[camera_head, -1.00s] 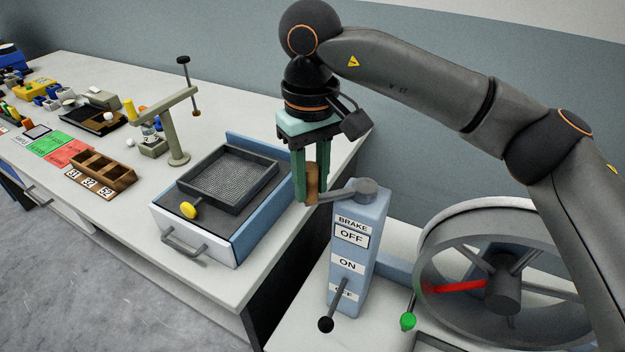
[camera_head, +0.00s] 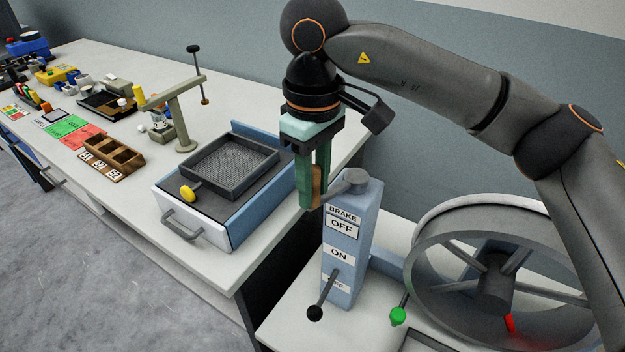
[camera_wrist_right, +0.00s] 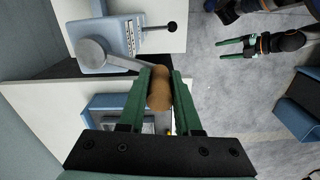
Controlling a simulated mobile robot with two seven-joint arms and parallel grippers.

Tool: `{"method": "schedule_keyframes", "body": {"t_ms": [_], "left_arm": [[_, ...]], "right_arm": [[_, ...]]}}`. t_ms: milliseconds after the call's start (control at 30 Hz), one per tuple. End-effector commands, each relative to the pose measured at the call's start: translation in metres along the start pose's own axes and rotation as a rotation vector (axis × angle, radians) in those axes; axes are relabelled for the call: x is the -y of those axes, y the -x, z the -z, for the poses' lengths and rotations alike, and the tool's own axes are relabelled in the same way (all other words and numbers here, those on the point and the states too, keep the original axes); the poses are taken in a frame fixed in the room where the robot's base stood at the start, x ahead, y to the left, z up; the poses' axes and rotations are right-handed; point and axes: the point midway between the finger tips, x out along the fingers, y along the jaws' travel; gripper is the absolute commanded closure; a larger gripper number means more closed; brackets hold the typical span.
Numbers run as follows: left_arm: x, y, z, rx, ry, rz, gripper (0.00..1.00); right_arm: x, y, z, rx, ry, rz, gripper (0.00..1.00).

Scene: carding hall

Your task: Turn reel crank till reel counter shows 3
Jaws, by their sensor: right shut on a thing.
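My right gripper (camera_head: 313,200) is shut on the brown wooden handle (camera_head: 317,184) of the reel crank (camera_head: 340,187). The grey crank arm sits on top of the blue post and points to the lower left. In the right wrist view the handle (camera_wrist_right: 160,88) is between the green fingers. The big grey reel (camera_head: 440,290) stands at the right, with its red spoke (camera_head: 509,322) pointing down. My arm hides part of the reel. I see no readable counter number. My left gripper (camera_wrist_right: 221,50) shows only in the right wrist view, with fingers apart and empty.
The blue post (camera_head: 363,245) carries BRAKE, OFF and ON labels and a black-knobbed lever (camera_head: 315,313). A green knob (camera_head: 398,316) is beside the reel. A tray (camera_head: 245,180) on a drawer box and a post with a cross arm (camera_head: 180,120) stand on the left bench.

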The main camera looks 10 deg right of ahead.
Motion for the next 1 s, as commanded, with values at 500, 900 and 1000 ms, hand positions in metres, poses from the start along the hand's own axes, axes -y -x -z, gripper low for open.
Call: {"method": "schedule_keyframes", "body": {"t_ms": [500,900,1000], "left_arm": [[0.0002,0.0000,0.0003,-0.001,0.000,0.000,0.31],[0.0001,-0.0002,0.0003,-0.001,0.000,0.000,0.31],[0.0001,-0.0004,0.0000,-0.001,0.000,0.000,0.31]], "right_arm": [[0.0004,0.0017,0.0004,-0.005,0.007,0.000,0.56],[0.0002,0.0009,0.0000,-0.002,0.006,0.000,0.38],[0.0002,0.0055,0.0003,-0.003,0.005,0.000,0.38]]}}
